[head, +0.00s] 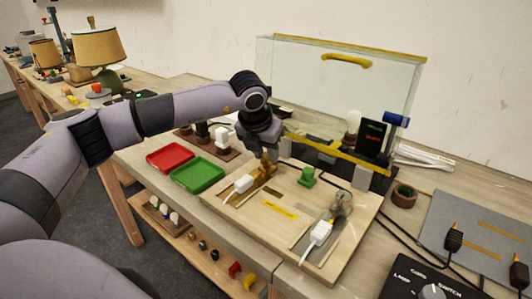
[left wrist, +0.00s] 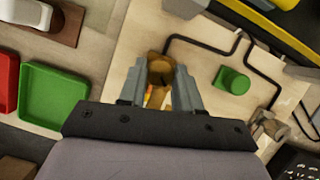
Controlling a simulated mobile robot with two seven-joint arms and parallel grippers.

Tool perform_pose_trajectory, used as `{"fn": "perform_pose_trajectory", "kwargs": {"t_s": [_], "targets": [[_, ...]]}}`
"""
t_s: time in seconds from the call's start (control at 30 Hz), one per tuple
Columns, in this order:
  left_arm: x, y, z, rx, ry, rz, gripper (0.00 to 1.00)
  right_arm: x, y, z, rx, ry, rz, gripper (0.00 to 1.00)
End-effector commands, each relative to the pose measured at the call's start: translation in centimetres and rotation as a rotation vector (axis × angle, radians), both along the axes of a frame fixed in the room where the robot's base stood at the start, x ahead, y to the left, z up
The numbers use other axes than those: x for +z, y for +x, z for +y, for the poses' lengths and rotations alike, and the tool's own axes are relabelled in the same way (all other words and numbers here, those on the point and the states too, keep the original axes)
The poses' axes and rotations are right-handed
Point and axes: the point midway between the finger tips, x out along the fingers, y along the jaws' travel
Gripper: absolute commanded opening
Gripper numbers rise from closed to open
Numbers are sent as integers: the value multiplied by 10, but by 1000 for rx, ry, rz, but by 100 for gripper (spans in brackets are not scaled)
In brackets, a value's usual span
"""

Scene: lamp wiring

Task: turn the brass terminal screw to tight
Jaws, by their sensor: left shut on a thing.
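The brass terminal screw (head: 266,166) stands on the left part of the pale wooden board (head: 300,207). My left gripper (head: 264,150) points down at it from above. In the left wrist view the two fingers of my left gripper (left wrist: 160,88) are closed on the brass screw (left wrist: 160,68), one on each side. Its lower part is partly hidden by the fingers and the arm. Whether it is tight cannot be seen. A white connector with a cable (head: 240,184) lies just in front of the screw. My right gripper is in neither view.
A green knob (head: 306,176) and a second metal terminal (head: 342,202) with a white plug (head: 320,233) are on the board to the right. Red (head: 170,155) and green (head: 197,175) trays lie to the left. A clear cover with a yellow edge (head: 340,75) stands behind.

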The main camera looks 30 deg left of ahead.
Motion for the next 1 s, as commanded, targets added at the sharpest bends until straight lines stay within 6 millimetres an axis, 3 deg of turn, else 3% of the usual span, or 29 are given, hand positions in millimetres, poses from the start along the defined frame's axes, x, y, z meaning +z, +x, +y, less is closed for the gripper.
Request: {"fn": "perform_pose_trajectory", "kwargs": {"t_s": [0.6, 1.0], "targets": [[1, 1, 4, -534, -4, -2, 3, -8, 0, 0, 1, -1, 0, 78], [2, 2, 5, -764, -2, -4, 3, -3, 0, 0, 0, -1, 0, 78]]}}
